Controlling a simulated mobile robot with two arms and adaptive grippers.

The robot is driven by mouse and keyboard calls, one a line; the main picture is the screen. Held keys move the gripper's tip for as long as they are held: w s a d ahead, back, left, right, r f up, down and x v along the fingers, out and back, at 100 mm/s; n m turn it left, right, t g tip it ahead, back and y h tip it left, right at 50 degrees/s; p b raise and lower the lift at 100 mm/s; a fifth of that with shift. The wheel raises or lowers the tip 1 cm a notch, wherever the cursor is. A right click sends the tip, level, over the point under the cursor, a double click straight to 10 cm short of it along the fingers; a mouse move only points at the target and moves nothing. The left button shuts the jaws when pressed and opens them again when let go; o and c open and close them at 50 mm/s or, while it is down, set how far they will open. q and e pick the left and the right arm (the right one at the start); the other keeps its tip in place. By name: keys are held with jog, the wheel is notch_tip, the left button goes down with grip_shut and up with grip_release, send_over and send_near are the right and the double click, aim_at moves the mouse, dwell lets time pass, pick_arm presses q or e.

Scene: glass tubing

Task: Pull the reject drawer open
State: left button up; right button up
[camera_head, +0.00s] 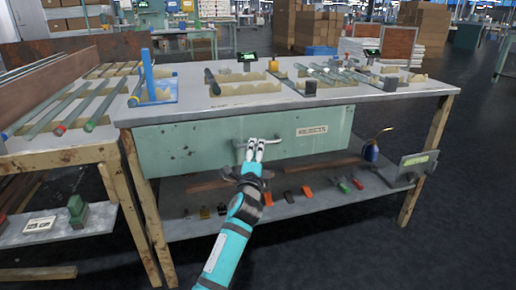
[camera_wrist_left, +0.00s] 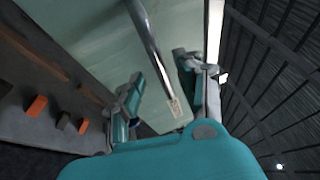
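The reject drawer (camera_head: 200,145) has a worn pale green front under the bench top, with a small label (camera_head: 312,130) on its right half. Its front sits close under the bench edge, with no visible gap. A metal bar handle (camera_head: 240,144) is at the middle of the front. My left gripper (camera_head: 256,148) is at the handle, its fingers pointing at the drawer. In the left wrist view the gripper (camera_wrist_left: 160,90) is open, and the handle (camera_wrist_left: 147,38) runs between its two spread fingers. I cannot tell whether either finger touches the bar. My right gripper is not in view.
The bench top (camera_head: 380,93) holds glass tubes and wooden racks. A lower shelf (camera_head: 330,200) below the drawer carries several small coloured items, a blue bottle (camera_head: 371,152) and a grey scale-like device (camera_head: 418,160). A second bench (camera_head: 55,145) stands at left. Floor in front is clear.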

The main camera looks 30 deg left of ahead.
pick_arm(q)
jog(key=shift+b+x, duration=0.35)
jog(key=shift+x, duration=1.55)
grip_shut()
